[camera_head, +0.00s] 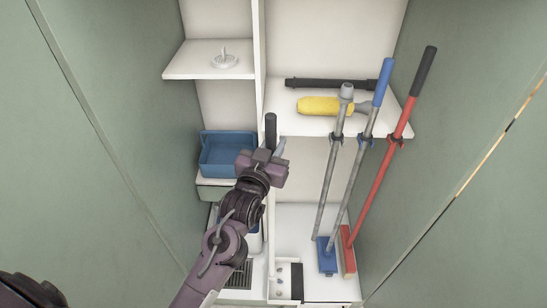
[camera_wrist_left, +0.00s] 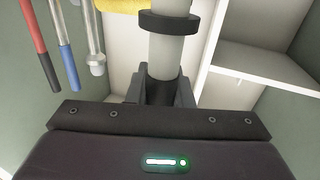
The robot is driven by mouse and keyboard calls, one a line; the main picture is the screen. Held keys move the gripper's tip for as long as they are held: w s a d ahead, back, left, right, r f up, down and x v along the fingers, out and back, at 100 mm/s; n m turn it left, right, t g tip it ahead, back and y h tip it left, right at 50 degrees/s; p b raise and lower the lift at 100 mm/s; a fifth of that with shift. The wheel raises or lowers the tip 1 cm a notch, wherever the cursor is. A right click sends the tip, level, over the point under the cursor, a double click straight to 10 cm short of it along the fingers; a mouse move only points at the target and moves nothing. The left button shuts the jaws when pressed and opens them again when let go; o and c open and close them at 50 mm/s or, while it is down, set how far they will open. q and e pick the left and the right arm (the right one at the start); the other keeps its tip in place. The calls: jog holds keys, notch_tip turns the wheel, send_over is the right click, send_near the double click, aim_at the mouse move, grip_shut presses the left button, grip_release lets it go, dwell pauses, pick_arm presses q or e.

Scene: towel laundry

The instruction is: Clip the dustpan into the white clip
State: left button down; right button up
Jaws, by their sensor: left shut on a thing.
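My left gripper (camera_head: 270,152) is in front of the cabinet's middle divider. It is shut on an upright pole with a dark grip (camera_head: 271,128), apparently the dustpan's handle. In the left wrist view the pole is light grey (camera_wrist_left: 169,55) with a black ring around it, and it stands between the fingers of my left gripper (camera_wrist_left: 160,92). My arm hides the pole's lower end, so I cannot see the pan. I cannot make out the white clip. My right gripper is not in view.
A yellow tool (camera_head: 325,105) lies on that shelf (camera_head: 290,124). A blue bin (camera_head: 228,153) is left of my gripper. The cabinet's side walls are close on both sides.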

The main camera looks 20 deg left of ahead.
pick_arm(q)
jog(key=w+a+b, duration=0.1)
jog(key=w+a, duration=0.1)
jog(key=w, duration=0.5)
jog(key=shift+w, duration=0.25)
jog(key=shift+w+a, duration=0.15)
jog(key=shift+w, duration=0.1)
dwell(1.1)
jog(key=shift+w+f, duration=0.15)
jog(key=shift+w, duration=0.05)
dwell(0.5)
jog(key=shift+w+a, duration=0.2)
jog(key=shift+w, duration=0.3)
jog(key=shift+w+a, duration=0.15)
jog(key=shift+w, duration=0.3)
jog(key=shift+w+a, duration=0.1)
jog(key=shift+w, duration=0.25)
jog(key=shift+w+a, duration=0.1)
jog(key=shift+w, duration=0.3)
jog(key=shift+w+a+b, duration=0.2)
jog(key=shift+w+b, duration=0.25)
jog(key=shift+w, duration=0.3)
dwell(1.1)
